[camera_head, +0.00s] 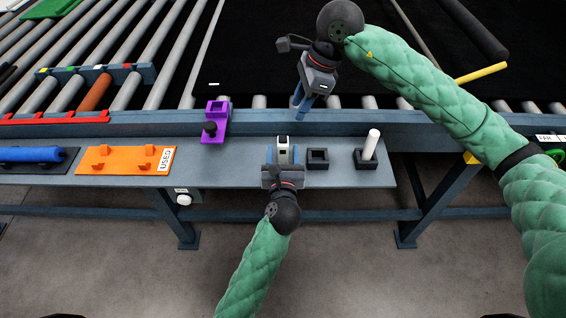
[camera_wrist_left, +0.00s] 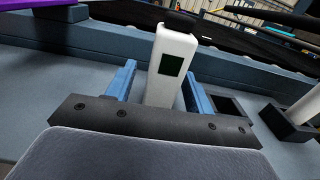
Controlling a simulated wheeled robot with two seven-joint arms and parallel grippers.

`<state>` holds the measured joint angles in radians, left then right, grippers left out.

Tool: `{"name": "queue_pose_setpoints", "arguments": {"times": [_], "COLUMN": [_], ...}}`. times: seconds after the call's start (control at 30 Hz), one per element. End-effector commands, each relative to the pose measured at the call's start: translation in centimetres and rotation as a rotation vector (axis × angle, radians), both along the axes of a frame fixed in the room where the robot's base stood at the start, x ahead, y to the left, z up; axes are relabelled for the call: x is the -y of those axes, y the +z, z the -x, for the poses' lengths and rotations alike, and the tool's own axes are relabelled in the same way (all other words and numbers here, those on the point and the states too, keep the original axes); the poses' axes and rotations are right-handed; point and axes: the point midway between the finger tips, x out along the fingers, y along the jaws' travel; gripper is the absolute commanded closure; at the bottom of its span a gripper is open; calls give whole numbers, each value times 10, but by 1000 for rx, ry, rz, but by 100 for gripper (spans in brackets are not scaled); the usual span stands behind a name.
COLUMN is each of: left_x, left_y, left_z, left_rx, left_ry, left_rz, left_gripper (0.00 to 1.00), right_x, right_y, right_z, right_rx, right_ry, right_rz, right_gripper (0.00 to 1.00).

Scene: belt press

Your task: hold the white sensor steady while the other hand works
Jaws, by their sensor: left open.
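The white sensor (camera_head: 283,141) stands upright on the grey-blue ledge. In the left wrist view the white sensor (camera_wrist_left: 171,69) has a dark square on its face and a black top. My left gripper (camera_head: 283,156) is at the sensor, with its blue fingers on either side. In the left wrist view the left gripper (camera_wrist_left: 160,88) is open, with gaps between the fingers and the sensor. My right gripper (camera_head: 302,103) hangs above the rail, just behind and to the right of the sensor. Its fingers point down; their gap is unclear.
An empty black socket (camera_head: 318,163) and a white rod (camera_head: 371,145) in another socket stand to the right. A purple bracket (camera_head: 217,121) with a black knob stands left. An orange tray (camera_head: 125,160) marked USED and a blue roller (camera_head: 30,154) lie farther left.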

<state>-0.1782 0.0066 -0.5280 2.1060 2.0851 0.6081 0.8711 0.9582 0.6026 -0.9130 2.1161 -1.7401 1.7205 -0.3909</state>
Motion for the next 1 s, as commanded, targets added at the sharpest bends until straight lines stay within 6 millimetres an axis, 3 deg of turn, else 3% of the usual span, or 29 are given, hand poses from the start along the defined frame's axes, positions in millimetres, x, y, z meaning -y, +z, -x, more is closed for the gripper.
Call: {"name": "queue_pose_setpoints", "arguments": {"times": [0.2, 0.53, 0.8, 1.0], "left_x": [0, 0, 0, 0], "left_y": [0, 0, 0, 0], "left_z": [-17, -20, -20, -20], "left_rx": [1, 0, 0, 0], "left_ry": [0, 0, -1, -1], "left_rz": [0, 0, 0, 0], "left_gripper": [47, 47, 98, 100], "right_x": [0, 0, 0, 0], "right_y": [0, 0, 0, 0], "right_z": [0, 0, 0, 0], "right_rx": [0, 0, 0, 0], "right_ry": [0, 0, 0, 0], "right_rz": [0, 0, 0, 0], "right_gripper": [64, 64, 64, 64]}}
